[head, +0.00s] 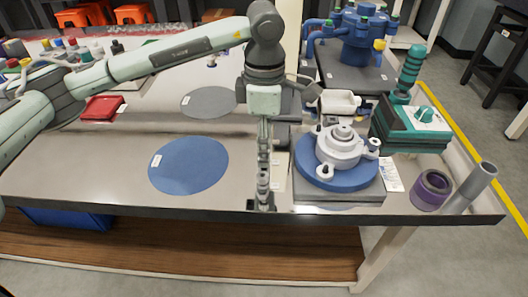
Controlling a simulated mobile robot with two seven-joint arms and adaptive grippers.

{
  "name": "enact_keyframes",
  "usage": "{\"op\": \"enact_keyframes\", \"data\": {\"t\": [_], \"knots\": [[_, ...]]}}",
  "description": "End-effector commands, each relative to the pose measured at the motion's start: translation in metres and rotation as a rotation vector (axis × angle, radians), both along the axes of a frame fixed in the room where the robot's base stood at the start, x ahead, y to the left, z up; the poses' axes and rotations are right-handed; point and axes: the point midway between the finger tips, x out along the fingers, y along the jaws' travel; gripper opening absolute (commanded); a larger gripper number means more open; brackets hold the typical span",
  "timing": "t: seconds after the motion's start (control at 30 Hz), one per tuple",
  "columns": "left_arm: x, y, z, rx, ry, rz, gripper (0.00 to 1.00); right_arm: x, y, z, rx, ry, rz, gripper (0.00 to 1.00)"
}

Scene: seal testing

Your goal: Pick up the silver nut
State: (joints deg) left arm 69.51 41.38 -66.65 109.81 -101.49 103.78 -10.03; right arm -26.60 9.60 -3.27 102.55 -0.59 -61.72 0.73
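My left arm comes in from the left, and my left gripper (262,195) hangs straight down at the front middle of the table. I see its fingers edge-on, so the gap between them and anything in it are hidden. I cannot single out a loose silver nut for certain. A silver-grey metal fitting (340,151) with a round stepped top and side lugs sits on a blue disc (306,166), just right of the gripper and apart from it. My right gripper is not in view.
The grey table (95,165) has a blue round mat (188,166) left of the gripper and a grey one (209,101) behind. At the right stand a teal device (405,125), a purple ring (431,189) and a grey cylinder (476,181). A blue machine (357,40) stands behind.

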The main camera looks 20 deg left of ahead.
Motion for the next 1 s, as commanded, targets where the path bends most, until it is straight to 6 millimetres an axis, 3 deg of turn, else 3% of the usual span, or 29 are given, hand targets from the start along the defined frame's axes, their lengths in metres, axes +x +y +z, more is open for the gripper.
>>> {"op": "enact_keyframes", "data": {"t": [0.03,0.3,0.67,0.93,1.0], "knots": [[0.000,0.000,0.000,0.000,0.000,0.000,0.30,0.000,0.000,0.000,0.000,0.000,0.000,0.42],[0.000,0.000,0.000,0.000,0.000,0.000,0.00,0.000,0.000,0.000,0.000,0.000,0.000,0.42],[0.001,0.000,0.005,0.000,-0.002,0.000,0.00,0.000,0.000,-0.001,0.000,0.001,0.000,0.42],[0.001,-0.001,0.042,-0.001,-0.006,-0.002,0.00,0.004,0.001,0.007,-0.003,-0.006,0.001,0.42],[-0.014,0.005,0.050,0.000,-0.004,-0.002,0.00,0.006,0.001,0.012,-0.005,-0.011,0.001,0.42]]}}
